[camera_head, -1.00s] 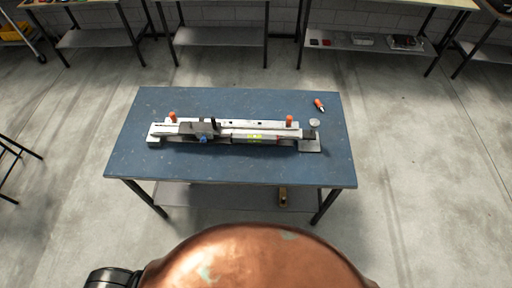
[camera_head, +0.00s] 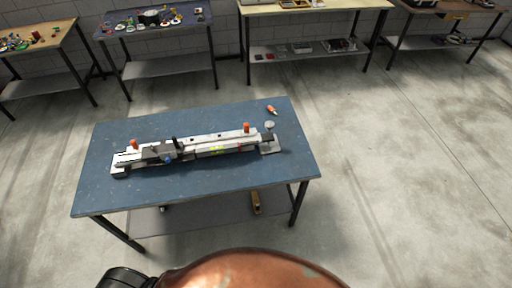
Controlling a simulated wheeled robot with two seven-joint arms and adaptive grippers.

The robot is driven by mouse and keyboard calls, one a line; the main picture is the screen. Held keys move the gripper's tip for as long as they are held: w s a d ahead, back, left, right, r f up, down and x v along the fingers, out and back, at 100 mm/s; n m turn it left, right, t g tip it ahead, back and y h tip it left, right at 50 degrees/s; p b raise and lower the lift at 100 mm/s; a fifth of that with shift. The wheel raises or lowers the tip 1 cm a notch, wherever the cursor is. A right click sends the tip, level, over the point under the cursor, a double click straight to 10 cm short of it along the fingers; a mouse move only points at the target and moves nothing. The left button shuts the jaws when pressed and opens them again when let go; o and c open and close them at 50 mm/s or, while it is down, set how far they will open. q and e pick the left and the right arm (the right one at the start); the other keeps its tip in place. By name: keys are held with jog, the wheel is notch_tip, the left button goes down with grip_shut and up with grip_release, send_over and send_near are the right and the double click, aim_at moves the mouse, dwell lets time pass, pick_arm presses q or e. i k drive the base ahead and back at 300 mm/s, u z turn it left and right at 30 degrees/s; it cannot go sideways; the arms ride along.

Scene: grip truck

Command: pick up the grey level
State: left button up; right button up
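A long grey and white assembly (camera_head: 195,147) lies across the blue table. A slim bar with a yellow-green patch (camera_head: 217,149) lies along its front side and may be the grey level; it is too small to tell. Dark clamp-like parts and a blue knob (camera_head: 168,158) sit on the left half. Orange knobs stand near both ends, and a round pale knob (camera_head: 269,126) stands at the right end. Neither of my grippers is in view.
The blue table (camera_head: 130,200) has bare room in front of the assembly. A small orange-tipped item (camera_head: 272,110) lies at its back right. A brownish object (camera_head: 255,202) is on the lower shelf. Benches with items line the back wall; the floor around is clear.

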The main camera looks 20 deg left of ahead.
aim_at(220, 149)
jog(key=z, duration=0.4)
jog(key=i, duration=1)
jog(key=u, duration=1.2)
